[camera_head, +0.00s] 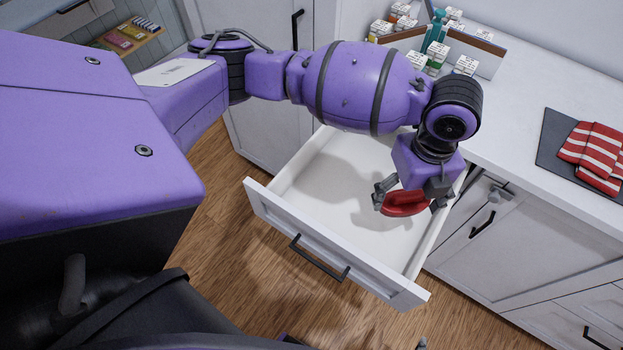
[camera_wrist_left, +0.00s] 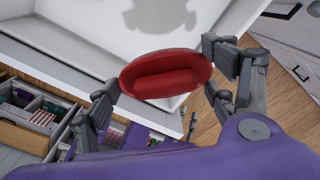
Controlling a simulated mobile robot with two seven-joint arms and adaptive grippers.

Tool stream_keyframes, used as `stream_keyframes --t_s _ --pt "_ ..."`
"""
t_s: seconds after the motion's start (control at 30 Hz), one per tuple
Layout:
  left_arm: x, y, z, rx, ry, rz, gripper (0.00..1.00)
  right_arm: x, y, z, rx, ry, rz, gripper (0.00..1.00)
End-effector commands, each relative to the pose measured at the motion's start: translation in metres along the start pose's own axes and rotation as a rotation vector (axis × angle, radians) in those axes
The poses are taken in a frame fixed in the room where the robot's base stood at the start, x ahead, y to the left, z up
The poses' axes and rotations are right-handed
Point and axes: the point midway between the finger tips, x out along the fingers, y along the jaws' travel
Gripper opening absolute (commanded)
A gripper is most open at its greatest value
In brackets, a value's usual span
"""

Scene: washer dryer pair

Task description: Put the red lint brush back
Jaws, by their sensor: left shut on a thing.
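The red lint brush (camera_head: 405,204) is held in my left gripper (camera_head: 410,200), above the open white drawer (camera_head: 312,190). In the left wrist view the red oval brush (camera_wrist_left: 165,75) sits between the two grey fingers of my left gripper (camera_wrist_left: 165,92), which are shut on it. The drawer shows behind it in that view, with a bare white floor and a shadow on it. In the head view the brush is over the right part of the drawer, near its right wall.
A counter (camera_head: 520,110) runs along the right. On it are a caddy (camera_head: 480,55) with several small bottles and a dark mat (camera_head: 560,140) with folded red-striped towels (camera_head: 592,155). Closed white cabinets (camera_head: 530,240) stand right of the drawer. Wood floor (camera_head: 240,260) lies in front.

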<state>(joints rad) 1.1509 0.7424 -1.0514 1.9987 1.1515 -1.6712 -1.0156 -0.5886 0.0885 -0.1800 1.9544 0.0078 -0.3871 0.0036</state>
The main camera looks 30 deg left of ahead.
Motion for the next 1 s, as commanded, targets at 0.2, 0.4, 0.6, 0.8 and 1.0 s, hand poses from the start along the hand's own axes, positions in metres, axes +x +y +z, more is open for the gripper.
stream_keyframes --t_s 0.2,0.4,0.6,0.8,1.0 --pt "0.026 -0.020 -0.022 0.518 -0.012 -0.003 0.53 0.002 0.000 0.007 0.008 -0.005 0.006 0.40" --pt "0.035 -0.026 -0.029 0.741 -0.022 -0.001 0.53 0.003 0.004 0.007 0.009 0.000 0.013 0.40" --pt "0.047 -0.005 -0.006 0.767 -0.024 0.002 0.53 0.001 0.005 0.001 0.007 0.008 0.014 0.40" --pt "0.069 0.029 0.031 0.763 -0.024 0.002 0.53 -0.001 0.003 -0.004 -0.001 0.009 0.005 0.40" --pt "0.104 0.051 0.056 0.766 -0.021 0.000 0.53 -0.002 0.000 0.004 -0.003 -0.006 -0.003 0.40"
